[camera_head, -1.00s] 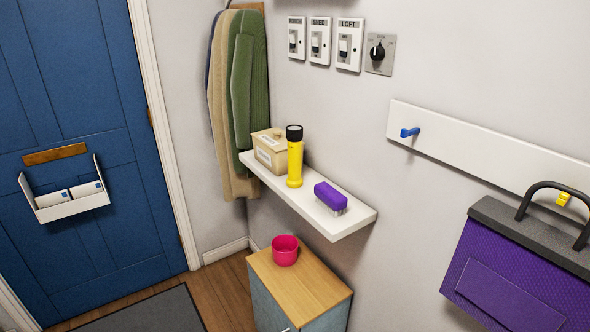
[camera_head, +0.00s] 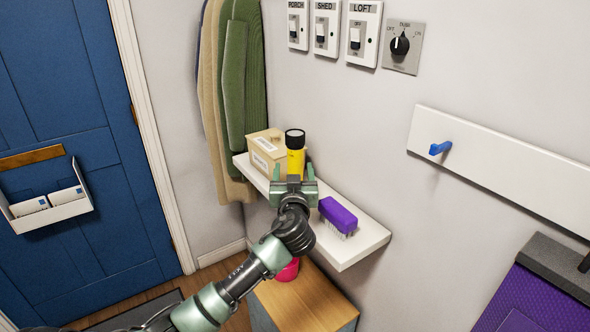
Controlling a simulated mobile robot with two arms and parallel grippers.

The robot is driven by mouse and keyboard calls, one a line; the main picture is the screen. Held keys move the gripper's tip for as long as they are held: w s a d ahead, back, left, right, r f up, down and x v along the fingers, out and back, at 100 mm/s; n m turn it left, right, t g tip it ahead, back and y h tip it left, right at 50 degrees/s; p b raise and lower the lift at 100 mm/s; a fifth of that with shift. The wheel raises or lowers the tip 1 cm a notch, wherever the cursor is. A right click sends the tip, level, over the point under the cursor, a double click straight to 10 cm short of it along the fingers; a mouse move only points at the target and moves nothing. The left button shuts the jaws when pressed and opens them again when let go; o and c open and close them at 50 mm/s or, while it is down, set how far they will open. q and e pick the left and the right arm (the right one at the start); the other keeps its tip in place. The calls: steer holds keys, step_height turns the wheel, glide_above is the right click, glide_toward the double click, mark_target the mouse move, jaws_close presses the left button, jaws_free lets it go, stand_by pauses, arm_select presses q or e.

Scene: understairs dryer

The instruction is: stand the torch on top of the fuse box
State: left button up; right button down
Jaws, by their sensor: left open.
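The yellow torch (camera_head: 296,162) stands upright on the white wall shelf, its black head on top. My left gripper (camera_head: 293,181) is open in front of its body, with one finger to each side in the picture. The gripper hides the torch's lower part, and I cannot tell whether the fingers touch it. My right gripper is not in view.
A purple brush (camera_head: 338,214) lies on the shelf (camera_head: 364,236) right of the torch. Coats (camera_head: 232,90) hang behind the box. Below, a pink pot (camera_head: 287,270), partly hidden by my arm, sits on a wooden-topped cabinet (camera_head: 310,300). Switches (camera_head: 364,33) are above.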

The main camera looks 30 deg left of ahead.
mark_target(295, 165)
arm_select(q)
steer(key=shift+w+a+r+p, duration=0.25)
steer(key=shift+w+p, duration=0.15)
steer(key=shift+w, duration=0.1)
steer(key=shift+w+a+p, duration=0.35)
steer(key=shift+w, duration=0.3)
steer(key=x, duration=0.3)
steer(key=shift+d+f+p, duration=0.1)
steer(key=shift+f+p, duration=0.2)
steer(key=c, duration=0.4)
jaws_close()
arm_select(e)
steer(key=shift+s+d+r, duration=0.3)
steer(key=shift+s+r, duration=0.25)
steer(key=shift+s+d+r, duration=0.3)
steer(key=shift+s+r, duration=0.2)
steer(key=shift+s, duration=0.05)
